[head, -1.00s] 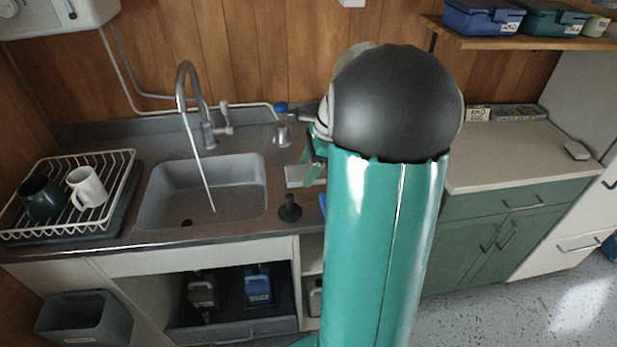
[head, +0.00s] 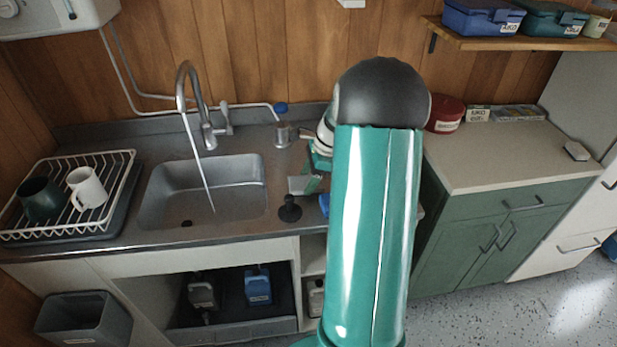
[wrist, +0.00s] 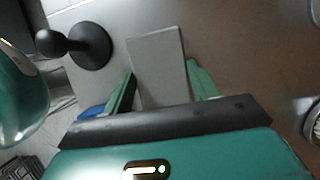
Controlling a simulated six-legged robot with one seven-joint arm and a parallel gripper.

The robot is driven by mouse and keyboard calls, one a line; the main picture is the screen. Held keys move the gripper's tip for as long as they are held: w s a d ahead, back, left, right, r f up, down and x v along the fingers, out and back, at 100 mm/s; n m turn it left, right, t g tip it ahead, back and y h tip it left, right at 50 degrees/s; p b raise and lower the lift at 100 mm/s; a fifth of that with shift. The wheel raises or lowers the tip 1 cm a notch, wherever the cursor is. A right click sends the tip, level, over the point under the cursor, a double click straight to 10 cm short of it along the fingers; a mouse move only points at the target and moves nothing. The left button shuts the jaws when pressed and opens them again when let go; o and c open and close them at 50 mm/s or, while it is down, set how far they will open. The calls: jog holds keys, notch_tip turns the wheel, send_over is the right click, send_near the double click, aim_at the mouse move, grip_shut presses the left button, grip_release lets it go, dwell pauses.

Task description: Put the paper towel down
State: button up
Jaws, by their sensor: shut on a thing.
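The paper towel, a pale grey flat rectangle (wrist: 158,66), is between the green fingers of my gripper (wrist: 163,85) in the wrist view. My gripper is shut on it. In the head view the paper towel (head: 298,186) shows over the counter right of the sink, beside my gripper (head: 311,183), which is partly hidden by my arm. I cannot tell whether the towel touches the counter. A black knobbed thing with a round base (head: 290,209) stands close by; it also shows left of the towel in the wrist view (wrist: 92,46).
The sink (head: 205,190) and tap (head: 190,95) are left of my gripper. A bottle with a blue cap (head: 282,127) stands behind. A blue thing (head: 324,204) lies close to my gripper. A dish rack (head: 120,165) holds two mugs. A red tin (head: 446,114) stands on the right worktop (head: 500,155).

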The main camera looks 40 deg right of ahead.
jog(key=shift+f, duration=0.15)
jog(key=o, duration=0.9)
jog(key=v, duration=1.4)
jog(key=s+a+r+n+h, duration=0.1)
jog(key=a+r+n, duration=0.25)
jog(key=a, duration=0.45)
jog(key=s+a+r+n+h, duration=0.1)
jog(key=a+r+n, duration=0.1)
jog(key=a+n, duration=0.35)
jog(key=a+r+n+h, duration=0.1)
jog(key=a+r+n, duration=0.15)
jog(key=a, duration=0.65)
jog(key=s+a+n+t, duration=0.1)
jog(key=s+a+n, duration=0.2)
jog(key=a+n, duration=0.1)
jog(key=s+a+f+n+t, duration=0.1)
jog(key=s+a+n, duration=0.3)
jog(key=a+n, duration=0.1)
jog(key=s+a+n+t, duration=0.1)
jog(key=s+a+n, duration=0.3)
jog(key=a, duration=0.1)
jog(key=shift+s+f+h, duration=0.1)
jog(key=shift+f+h, duration=0.15)
jog(key=shift+h, duration=0.15)
